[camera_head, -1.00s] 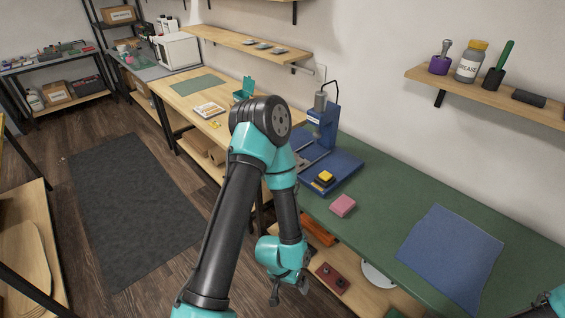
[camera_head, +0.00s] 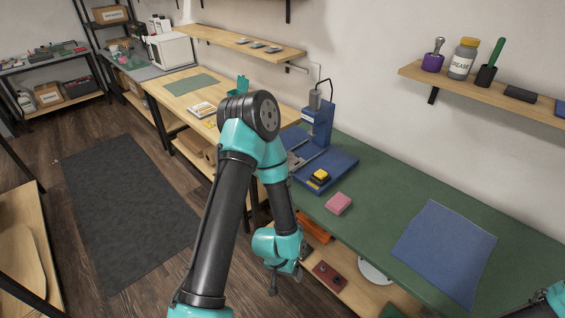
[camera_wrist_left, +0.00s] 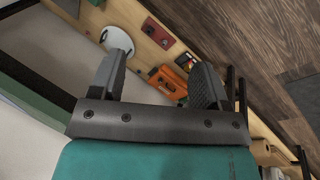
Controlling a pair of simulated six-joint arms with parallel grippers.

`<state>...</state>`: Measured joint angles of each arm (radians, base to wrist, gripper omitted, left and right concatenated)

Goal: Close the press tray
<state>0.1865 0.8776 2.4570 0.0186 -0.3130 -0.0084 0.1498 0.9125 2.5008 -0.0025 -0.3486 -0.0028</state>
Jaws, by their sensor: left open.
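The blue press (camera_head: 318,122) stands on the green bench top, near its left end. Its blue base (camera_head: 335,165) carries grey rails and a black-and-yellow block (camera_head: 319,178). My arm hides the press's left part, and I cannot tell how far out the tray is. My left gripper (camera_head: 284,278) hangs in front of the bench, below the level of its top and apart from the press. In the left wrist view the left gripper (camera_wrist_left: 158,85) is open, with nothing between its fingers. Part of my right arm shows at the lower right corner; its gripper is not in view.
A pink block (camera_head: 338,204) and a blue mat (camera_head: 446,252) lie on the green bench top (camera_head: 385,200). The lower shelf below holds an orange tool (camera_wrist_left: 168,84), a dark red box (camera_wrist_left: 158,33) and a white disc (camera_wrist_left: 117,41). A wall shelf (camera_head: 480,88) hangs above.

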